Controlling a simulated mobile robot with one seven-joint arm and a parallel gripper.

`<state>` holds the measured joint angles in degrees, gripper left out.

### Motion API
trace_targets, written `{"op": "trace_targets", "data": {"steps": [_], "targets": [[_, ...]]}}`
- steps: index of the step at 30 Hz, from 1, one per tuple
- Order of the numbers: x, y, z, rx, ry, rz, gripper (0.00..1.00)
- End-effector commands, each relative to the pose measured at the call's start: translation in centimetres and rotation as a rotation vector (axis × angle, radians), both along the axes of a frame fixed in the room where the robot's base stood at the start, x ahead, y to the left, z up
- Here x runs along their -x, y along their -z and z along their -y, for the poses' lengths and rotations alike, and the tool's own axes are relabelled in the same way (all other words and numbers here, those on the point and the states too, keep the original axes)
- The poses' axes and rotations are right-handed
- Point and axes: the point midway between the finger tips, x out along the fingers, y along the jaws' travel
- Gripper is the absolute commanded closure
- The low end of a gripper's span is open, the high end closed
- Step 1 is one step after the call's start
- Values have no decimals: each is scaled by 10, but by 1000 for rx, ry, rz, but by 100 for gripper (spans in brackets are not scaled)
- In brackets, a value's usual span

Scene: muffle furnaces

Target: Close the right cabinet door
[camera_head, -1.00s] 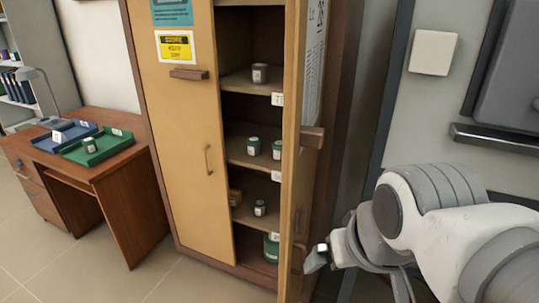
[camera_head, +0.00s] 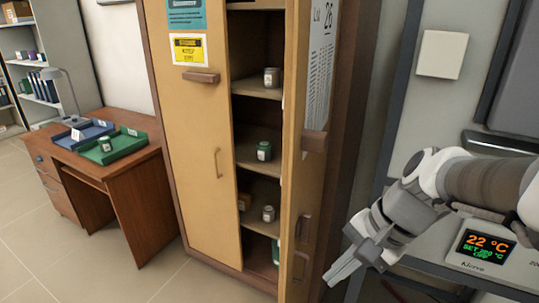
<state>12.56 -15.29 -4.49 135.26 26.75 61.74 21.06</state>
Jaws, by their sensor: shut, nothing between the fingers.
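The right cabinet door (camera_head: 317,185) stands open, swung out toward me and seen at a steep angle. Its outer face shows a posted paper list (camera_head: 321,70), a brown handle (camera_head: 315,141) and lower pulls. The left cabinet door (camera_head: 200,135) is shut. Between the doors, part of the cabinet's shelves (camera_head: 258,92) shows. My gripper (camera_head: 338,275) is low, on the right, outer side of the right door. Its fingers are together, empty, and point down-left toward the door's lower part. They look apart from the door.
Jars such as a green one (camera_head: 264,151) stand on the shelves. A furnace control panel (camera_head: 485,250) reading 22 °C lies under my arm at right. A desk (camera_head: 112,165) with trays stands at left. Open floor (camera_head: 165,275) lies in front of the cabinet.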

Motion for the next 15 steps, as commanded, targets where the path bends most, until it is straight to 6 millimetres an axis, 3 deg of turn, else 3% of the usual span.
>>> {"op": "trace_targets", "data": {"steps": [3, 9, 15], "targets": [[-22, 24, 10, -171, 267, -140, 100], [-58, 53, 38, -420, 688, -325, 100], [-77, 66, 58, -547, 896, -412, 100]]}}
